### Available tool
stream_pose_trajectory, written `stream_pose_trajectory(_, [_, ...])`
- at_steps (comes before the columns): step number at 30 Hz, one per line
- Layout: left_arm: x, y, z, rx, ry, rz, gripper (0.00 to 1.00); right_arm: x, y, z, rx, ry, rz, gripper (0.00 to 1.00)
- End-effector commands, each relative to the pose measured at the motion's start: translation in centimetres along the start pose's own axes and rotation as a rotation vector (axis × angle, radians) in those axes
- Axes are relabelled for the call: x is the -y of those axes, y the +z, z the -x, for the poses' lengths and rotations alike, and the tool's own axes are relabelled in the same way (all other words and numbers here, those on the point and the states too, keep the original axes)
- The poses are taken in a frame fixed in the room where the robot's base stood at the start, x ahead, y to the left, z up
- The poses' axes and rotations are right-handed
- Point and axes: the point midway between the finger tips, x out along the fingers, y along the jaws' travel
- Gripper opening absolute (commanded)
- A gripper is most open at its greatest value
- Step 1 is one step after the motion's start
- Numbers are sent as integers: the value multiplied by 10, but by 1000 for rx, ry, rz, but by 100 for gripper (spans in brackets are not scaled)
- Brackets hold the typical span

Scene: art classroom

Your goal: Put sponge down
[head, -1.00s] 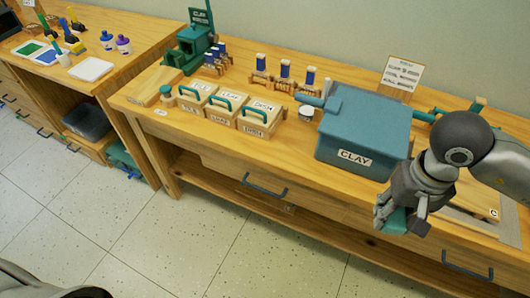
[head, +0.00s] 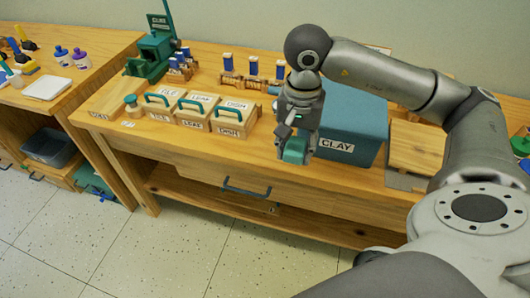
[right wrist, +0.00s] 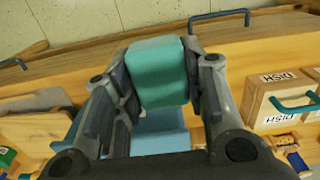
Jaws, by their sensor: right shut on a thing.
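The teal sponge (head: 295,149) is held in my right gripper (head: 296,146), in front of the left side of the blue clay box (head: 352,128) in the head view. In the right wrist view the sponge (right wrist: 158,72) sits between the two fingers of my right gripper (right wrist: 160,80), which press on its sides. In the head view it hangs over or near the front part of the workbench top (head: 265,161); its exact height above the wood I cannot tell. My left gripper is not in view.
Wooden boxes labelled tile, leaf and dish (head: 232,119) stand left of the gripper. A rack with blue-topped tools (head: 253,75) and a green clay machine (head: 150,55) stand behind. Bare wood lies along the bench front. A second table (head: 75,80) is at left.

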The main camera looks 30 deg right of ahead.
Motion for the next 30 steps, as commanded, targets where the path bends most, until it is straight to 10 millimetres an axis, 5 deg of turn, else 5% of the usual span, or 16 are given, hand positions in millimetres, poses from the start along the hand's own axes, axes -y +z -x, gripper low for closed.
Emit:
stream_pose_trajectory(7, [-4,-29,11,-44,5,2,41,28,-37,-17,2,1,-25,20])
stream_pose_trajectory(13, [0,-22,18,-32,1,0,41,54,-69,-36,2,-1,-22,20])
stream_pose_trajectory(18, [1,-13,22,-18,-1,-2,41,71,-90,-69,2,1,-22,20])
stream_pose_trajectory(30, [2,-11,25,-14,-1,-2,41,85,-109,-99,-1,1,-19,20])
